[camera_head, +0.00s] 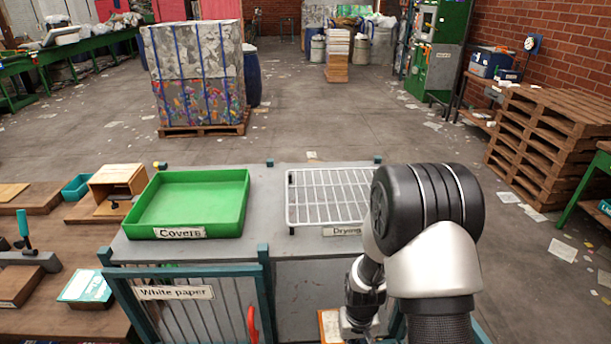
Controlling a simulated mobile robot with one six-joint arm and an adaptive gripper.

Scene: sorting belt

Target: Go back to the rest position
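My arm bends down at the right of the belt station, its large black and silver joint in front of the drying rack. The end of my arm with my gripper (353,326) points down at the bottom edge of the view, beside the white paper bin. Its fingers are hidden or cut off, so I cannot tell whether it is open or holds anything. A small brown-edged pale item (328,325) shows just left of it, partly cut off.
A green tray labelled Covers (190,203) and a white wire drying rack (325,195) sit on the grey table (268,220). In front stands a barred bin labelled White paper (175,293). A wooden bench (60,240) with tools is left; stacked pallets (548,135) are right.

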